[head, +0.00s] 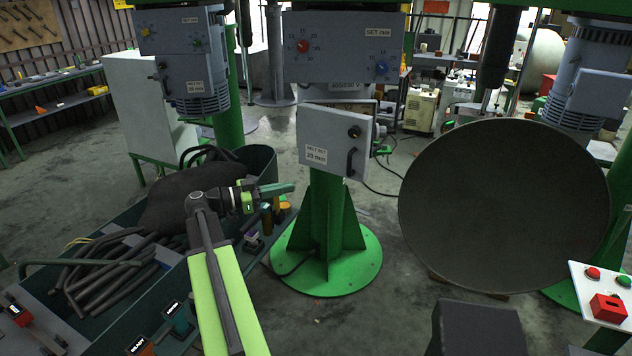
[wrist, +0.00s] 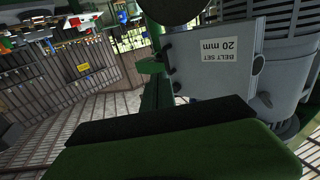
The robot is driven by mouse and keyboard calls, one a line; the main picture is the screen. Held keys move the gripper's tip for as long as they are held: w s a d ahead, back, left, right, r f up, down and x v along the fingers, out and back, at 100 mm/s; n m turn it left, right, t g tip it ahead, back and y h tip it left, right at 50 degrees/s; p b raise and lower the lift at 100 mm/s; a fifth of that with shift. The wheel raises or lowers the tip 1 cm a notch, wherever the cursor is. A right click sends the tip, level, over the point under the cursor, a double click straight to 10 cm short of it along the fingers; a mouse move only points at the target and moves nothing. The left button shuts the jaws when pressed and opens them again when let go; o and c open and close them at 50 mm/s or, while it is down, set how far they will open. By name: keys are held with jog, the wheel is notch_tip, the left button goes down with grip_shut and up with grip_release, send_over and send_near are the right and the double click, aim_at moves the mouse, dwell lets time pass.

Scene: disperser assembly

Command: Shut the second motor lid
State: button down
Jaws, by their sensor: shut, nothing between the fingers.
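The lid of the middle motor (head: 330,128) is a grey panel with a belt-set label and a dark handle. It stands at an angle to its housing, with a gap showing above it, so it looks partly open. In the wrist view a grey panel labelled 20 mm (wrist: 195,69) hangs upside down beside a motor body (wrist: 285,75). My gripper (head: 293,188) is below and left of the middle lid, apart from it, with its green fingers shut and empty. The fingers (wrist: 175,140) fill the bottom of the wrist view.
The green column (head: 326,215) stands right of my gripper. A large dark disc (head: 505,205) fills the right side. Another motor (head: 185,65) hangs at upper left. A red-buttoned panel (head: 600,275) is at lower right.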

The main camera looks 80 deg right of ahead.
jog(key=x, duration=1.3)
jog(key=shift+s+d, duration=0.15)
